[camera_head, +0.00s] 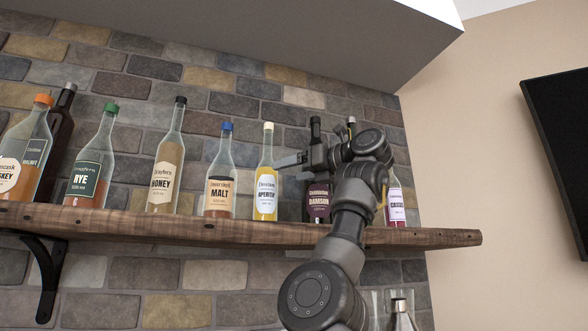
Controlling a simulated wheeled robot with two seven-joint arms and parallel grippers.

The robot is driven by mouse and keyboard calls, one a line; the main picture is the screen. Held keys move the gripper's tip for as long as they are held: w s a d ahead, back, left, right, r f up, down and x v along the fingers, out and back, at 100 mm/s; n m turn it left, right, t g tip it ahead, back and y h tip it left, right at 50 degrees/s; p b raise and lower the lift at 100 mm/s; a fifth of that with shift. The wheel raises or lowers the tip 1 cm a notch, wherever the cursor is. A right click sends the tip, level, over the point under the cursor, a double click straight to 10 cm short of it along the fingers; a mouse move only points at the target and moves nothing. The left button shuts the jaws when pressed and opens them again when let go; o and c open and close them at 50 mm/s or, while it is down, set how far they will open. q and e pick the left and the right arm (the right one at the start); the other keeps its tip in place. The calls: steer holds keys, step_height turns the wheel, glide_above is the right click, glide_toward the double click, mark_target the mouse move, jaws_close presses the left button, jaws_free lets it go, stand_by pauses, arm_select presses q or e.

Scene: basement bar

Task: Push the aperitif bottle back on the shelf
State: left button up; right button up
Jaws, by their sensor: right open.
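The aperitif bottle (265,197), yellow with a pale yellow cap and a white label, stands upright on the wooden shelf (150,222), between the malt bottle and the damson bottle. My right gripper (289,160) reaches in from the lower right, above the shelf. It is open and empty, and its finger points left, close to the right side of the aperitif bottle's neck. I cannot tell whether it touches the glass. My left gripper is not in view.
The malt bottle (219,184) stands left of the aperitif bottle. The damson bottle (318,200) stands to its right, partly behind my gripper. A purple-pink bottle (396,205) is farther right. The honey bottle (166,170) and rye bottle (91,170) stand left. A brick wall backs the shelf.

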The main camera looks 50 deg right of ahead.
mark_target(261, 178)
steer(key=shift+w+d+p, duration=0.15)
steer(key=shift+w+p, duration=0.15)
steer(key=shift+w, duration=0.15)
steer(key=w+p, duration=0.1)
steer(key=w, duration=0.2)
steer(key=w+a+p, duration=0.1)
steer(key=w+p, duration=0.1)
steer(key=w, duration=0.1)
steer(key=w+p, duration=0.2)
steer(key=w, duration=0.1)
steer(key=shift+a+r, duration=0.1)
steer(key=shift+a, duration=0.05)
steer(key=shift+w+a, duration=0.2)
steer(key=shift+w, duration=0.3)
steer(key=shift+d, duration=0.1)
steer(key=c, duration=1.5)
steer(key=o, duration=1.5)
